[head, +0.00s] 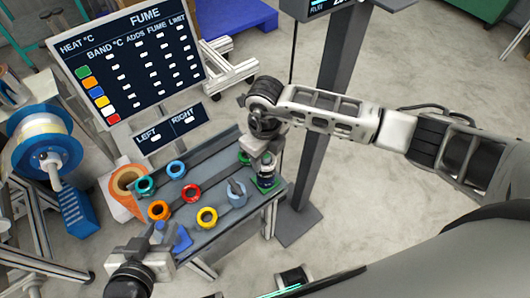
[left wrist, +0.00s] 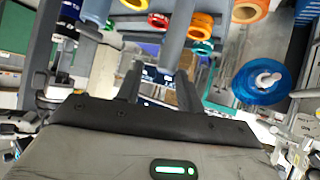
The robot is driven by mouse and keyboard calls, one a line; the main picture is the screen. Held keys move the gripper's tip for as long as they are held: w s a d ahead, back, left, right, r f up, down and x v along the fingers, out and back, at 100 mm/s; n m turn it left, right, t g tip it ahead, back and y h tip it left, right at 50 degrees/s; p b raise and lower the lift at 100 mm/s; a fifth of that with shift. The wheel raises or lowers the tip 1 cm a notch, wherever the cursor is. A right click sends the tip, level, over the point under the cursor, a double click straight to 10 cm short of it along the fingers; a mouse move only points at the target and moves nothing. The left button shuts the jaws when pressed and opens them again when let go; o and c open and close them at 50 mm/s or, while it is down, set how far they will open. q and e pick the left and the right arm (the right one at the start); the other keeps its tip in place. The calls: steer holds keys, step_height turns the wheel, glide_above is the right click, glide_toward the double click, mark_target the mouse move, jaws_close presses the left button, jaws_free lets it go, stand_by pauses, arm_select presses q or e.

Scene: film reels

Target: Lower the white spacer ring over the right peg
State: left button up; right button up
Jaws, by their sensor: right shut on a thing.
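I cannot clearly make out a white spacer ring in either view. My right gripper (head: 266,166) points down at the table's far right corner, just above a green base (head: 268,184). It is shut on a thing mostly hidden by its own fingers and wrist. Dark parts below the wrist blend together, so I cannot tell peg from fingers. A small sign (head: 170,128) reads LEFT and RIGHT behind the table. My left gripper (head: 163,234) is at the table's near left edge. In the left wrist view its two fingers (left wrist: 158,85) stand apart with nothing between them.
On the grey table (head: 218,169) stand a teal ring (head: 145,185), blue ring (head: 176,169), red ring (head: 191,193), orange ring (head: 158,210), yellow ring (head: 207,217) and pale blue ring (head: 238,199). A green ring (head: 244,158) lies beside my right gripper. A dark post (head: 335,110) stands right.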

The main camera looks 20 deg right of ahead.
arm_select(q)
steer(key=shift+s+d+f, duration=0.1)
steer(key=shift+s+f, duration=0.2)
steer(key=shift+f, duration=0.05)
arm_select(e)
steer(key=o, duration=1.1)
steer(key=shift+c, duration=0.2)
arm_select(q)
steer(key=shift+r, duration=0.1)
arm_select(e)
steer(key=shift+r+p, duration=0.65)
steer(key=shift+r, duration=0.1)
arm_select(q)
step_height(320, 180, up, 8)
steer(key=a+p, duration=0.1)
steer(key=p, duration=0.9)
steer(key=shift+a+f+g+p, duration=0.2)
steer(key=shift+a+g+p, duration=0.1)
steer(key=shift+p, duration=0.1)
arm_select(e)
step_height(320, 180, up, 14)
steer(key=shift+r, duration=0.25)
arm_select(q)
steer(key=shift+s, duration=0.1)
